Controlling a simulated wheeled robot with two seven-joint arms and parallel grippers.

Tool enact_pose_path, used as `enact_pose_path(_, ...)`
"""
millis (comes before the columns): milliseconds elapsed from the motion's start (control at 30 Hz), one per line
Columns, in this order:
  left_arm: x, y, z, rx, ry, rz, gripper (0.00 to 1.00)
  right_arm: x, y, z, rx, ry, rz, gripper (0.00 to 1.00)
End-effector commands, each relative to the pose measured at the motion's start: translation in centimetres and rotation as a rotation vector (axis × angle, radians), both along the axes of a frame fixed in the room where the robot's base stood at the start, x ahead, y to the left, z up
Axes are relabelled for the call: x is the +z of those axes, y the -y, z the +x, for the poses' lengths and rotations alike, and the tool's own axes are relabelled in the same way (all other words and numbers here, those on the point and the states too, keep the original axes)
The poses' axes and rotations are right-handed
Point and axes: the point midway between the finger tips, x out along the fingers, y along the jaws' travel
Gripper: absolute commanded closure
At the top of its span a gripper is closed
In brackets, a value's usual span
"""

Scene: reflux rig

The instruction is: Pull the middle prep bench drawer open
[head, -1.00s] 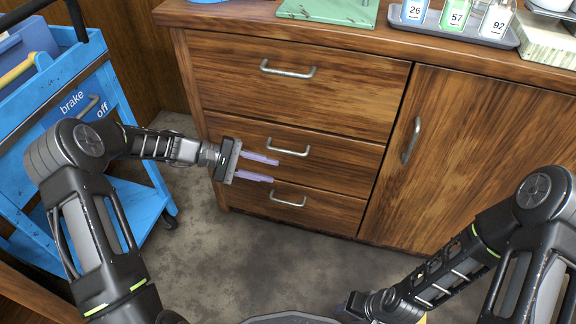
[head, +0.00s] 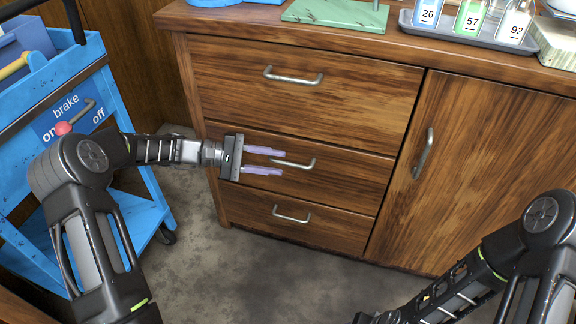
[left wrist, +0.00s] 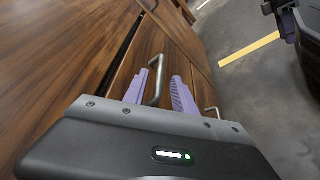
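The middle drawer (head: 345,178) of the wooden prep bench looks shut, its front level with the drawers above and below. Its grey bar handle (head: 300,165) also shows in the left wrist view (left wrist: 157,82). My left gripper (head: 282,161) is open, its two purple fingers pointing right along the bench front. In the left wrist view the handle appears between the fingers; I cannot tell whether they touch it. My right wrist is at the bottom edge of the head view. Part of the right gripper (left wrist: 287,24) shows in the left wrist view, its opening unclear.
The top drawer (head: 240,85) and bottom drawer (head: 340,228) have similar handles. A cupboard door (head: 490,150) is to the right. A blue cart (head: 140,215) stands left, close to my left arm. Bottles stand in a tray (head: 480,38) on the bench. Floor in front is clear.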

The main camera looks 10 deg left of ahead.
Motion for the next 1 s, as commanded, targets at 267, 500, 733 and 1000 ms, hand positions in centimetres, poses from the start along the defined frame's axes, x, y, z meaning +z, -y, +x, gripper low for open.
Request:
enact_pose_path(267, -0.9, 3.5, 0.9, -0.002, 0.000, 0.000, 0.67, -1.4, 0.0, 0.2, -0.003, 0.006, -0.001, 0.64)
enact_pose_path(500, -0.9, 3.8, 1.0, 0.000, -0.001, 0.000, 0.67, -1.4, 0.0, 0.3, -0.004, 0.007, -0.001, 0.64)
enact_pose_path(733, -0.9, 3.8, 1.0, 0.000, -0.001, 0.000, 0.79, -1.4, 0.0, 0.3, -0.004, 0.007, -0.001, 0.64)
enact_pose_path(1000, -0.9, 3.8, 1.0, 0.000, 0.000, 0.000, 1.00, -1.4, 0.0, 0.3, -0.004, 0.007, -0.001, 0.64)
